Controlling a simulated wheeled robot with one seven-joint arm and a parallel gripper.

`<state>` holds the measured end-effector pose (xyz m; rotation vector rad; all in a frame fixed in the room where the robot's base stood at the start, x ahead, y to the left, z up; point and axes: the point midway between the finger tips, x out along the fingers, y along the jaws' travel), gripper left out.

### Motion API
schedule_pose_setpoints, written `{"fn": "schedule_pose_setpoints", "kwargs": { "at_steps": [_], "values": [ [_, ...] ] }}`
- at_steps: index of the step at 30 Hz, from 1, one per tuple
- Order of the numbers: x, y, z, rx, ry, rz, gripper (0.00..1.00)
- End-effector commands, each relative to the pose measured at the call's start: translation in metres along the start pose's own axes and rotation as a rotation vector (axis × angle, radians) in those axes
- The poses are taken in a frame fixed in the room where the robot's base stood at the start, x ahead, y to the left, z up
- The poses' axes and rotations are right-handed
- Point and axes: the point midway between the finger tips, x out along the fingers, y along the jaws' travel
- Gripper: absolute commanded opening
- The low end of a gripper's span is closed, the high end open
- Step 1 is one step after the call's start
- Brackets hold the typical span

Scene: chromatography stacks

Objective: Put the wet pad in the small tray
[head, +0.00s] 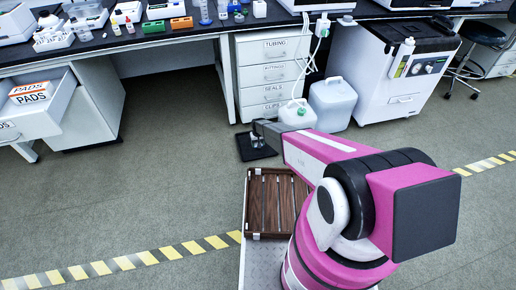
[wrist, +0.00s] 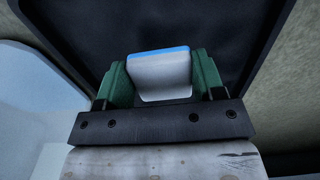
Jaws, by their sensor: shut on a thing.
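My gripper (wrist: 158,84) is shut on a pad (wrist: 160,70), a small white block with a blue strip along its top edge, held between the green fingers. I cannot tell from its look whether it is wet. A small black tray (head: 262,154) lies on the floor in front of the white containers. It fills much of the background in the wrist view (wrist: 220,38), behind the pad. In the head view my gripper (head: 257,140) is over the tray, partly hidden by my arm. I cannot tell whether the pad touches the tray.
A white jug (head: 297,117) and a larger container (head: 333,104) stand just behind the tray. A drawer unit (head: 271,75) is behind them. An open drawer at left holds a box labelled PADS (head: 32,92). A brown slatted wooden crate (head: 250,205) is nearer me. Floor left of the tray is clear.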

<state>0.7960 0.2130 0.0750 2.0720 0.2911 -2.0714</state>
Motion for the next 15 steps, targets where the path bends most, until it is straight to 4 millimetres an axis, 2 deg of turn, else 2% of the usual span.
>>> {"fn": "schedule_pose_setpoints", "kwargs": {
  "at_steps": [4,10,15],
  "values": [
    [0.011,0.001,-0.001,-0.001,0.000,0.000,0.40],
    [0.038,0.000,-0.001,0.000,-0.001,0.000,0.40],
    [0.040,0.000,0.000,0.000,0.000,0.000,0.40]
  ]
}}
